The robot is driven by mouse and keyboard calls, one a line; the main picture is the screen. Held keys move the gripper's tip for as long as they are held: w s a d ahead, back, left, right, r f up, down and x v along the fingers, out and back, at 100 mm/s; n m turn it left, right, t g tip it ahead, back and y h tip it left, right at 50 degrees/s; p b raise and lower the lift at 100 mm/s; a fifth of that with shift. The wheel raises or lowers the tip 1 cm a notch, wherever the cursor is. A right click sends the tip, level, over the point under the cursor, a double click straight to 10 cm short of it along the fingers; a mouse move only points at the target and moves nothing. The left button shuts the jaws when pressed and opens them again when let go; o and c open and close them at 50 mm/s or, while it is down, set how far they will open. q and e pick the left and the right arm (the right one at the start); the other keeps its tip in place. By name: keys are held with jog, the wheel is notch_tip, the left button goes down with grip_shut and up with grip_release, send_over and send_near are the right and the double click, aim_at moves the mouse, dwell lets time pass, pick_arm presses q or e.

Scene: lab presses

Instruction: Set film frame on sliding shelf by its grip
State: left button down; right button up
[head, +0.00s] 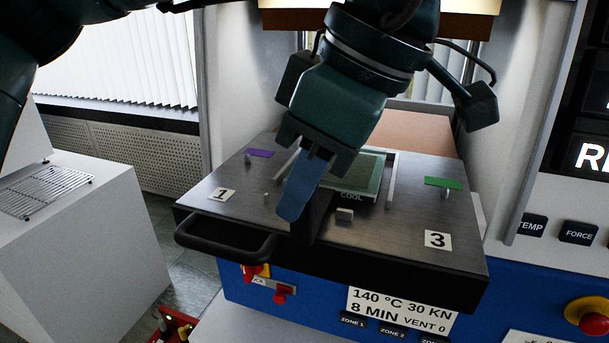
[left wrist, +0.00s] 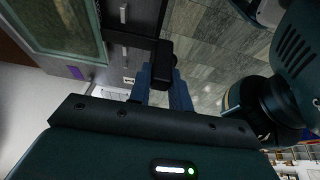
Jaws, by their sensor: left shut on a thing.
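The film frame (head: 391,180) has pale side bars around a greenish film and lies level over the dark sliding shelf (head: 400,235). I cannot tell whether it touches the shelf everywhere. My left gripper (head: 300,190) reaches down from above and hides its left front part. Its blue fingers are shut on the frame's black grip (head: 318,214), at the front side of the frame. In the left wrist view the grip (left wrist: 165,52) runs between the blue fingers, and the green film (left wrist: 62,22) shows at the upper left. My right gripper is not in view.
The shelf has a black front handle (head: 225,246), small pegs, a purple mark (head: 260,153), a green mark (head: 443,183) and number labels. The press's side walls stand close on both sides. A wire rack (head: 42,190) lies on a white cabinet at the left.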

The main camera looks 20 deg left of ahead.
pick_arm(q)
jog(key=shift+f, duration=0.45)
dwell(1.2)
jog(key=c, duration=1.2)
grip_release()
jog(key=shift+f, duration=0.1)
